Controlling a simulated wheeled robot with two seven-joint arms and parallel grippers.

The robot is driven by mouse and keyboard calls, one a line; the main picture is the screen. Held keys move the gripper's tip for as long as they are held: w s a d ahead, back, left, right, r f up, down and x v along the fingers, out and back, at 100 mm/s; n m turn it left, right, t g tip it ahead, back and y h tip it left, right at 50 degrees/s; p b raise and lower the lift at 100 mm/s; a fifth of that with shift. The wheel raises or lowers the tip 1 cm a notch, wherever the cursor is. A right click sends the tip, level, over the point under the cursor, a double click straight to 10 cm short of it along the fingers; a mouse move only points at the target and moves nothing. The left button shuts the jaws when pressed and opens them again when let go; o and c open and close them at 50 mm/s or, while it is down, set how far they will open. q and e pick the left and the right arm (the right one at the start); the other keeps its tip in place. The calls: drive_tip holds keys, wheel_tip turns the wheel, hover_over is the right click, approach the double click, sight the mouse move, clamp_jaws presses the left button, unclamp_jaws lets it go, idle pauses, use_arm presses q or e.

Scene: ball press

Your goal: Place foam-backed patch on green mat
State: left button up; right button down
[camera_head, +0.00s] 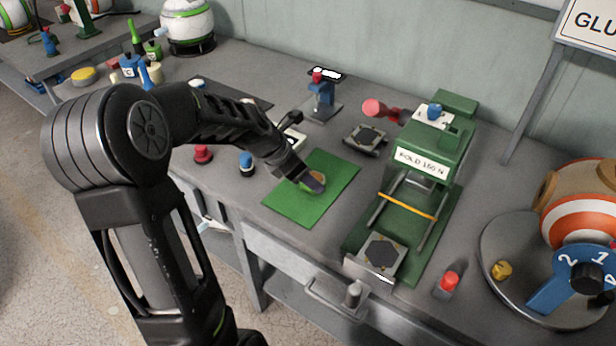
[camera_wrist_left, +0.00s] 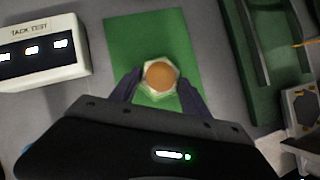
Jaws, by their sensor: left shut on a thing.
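The green mat (camera_head: 285,208) lies flat on the grey bench, left of the green press; it also shows in the left wrist view (camera_wrist_left: 150,35). The foam-backed patch (camera_wrist_left: 160,75) has a round orange-tan middle and a pale, many-sided rim. My left gripper (camera_wrist_left: 160,92) is shut on the patch, a finger on each side, over the mat. In the head view the gripper (camera_head: 316,183) partly hides the patch (camera_head: 317,176). I cannot tell whether the patch touches the mat. My right gripper is not in view.
A tack test box (camera_wrist_left: 40,50) is left of the mat in the wrist view. Red (camera_head: 203,154) and blue (camera_head: 246,163) knobs stand left of the mat. A striped ball (camera_head: 580,215) is at far right.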

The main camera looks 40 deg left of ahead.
use_arm(q)
drive_tip(key=shift+f, duration=0.15)
drive_tip(key=o, duration=1.3)
drive_tip(key=shift+o, duration=0.2)
drive_tip(key=shift+r, duration=0.35)
drive_tip(key=p+v, duration=0.1)
drive_tip(key=v, duration=1)
drive_tip(key=shift+s+r, duration=0.25)
drive_tip(key=shift+a, duration=0.1)
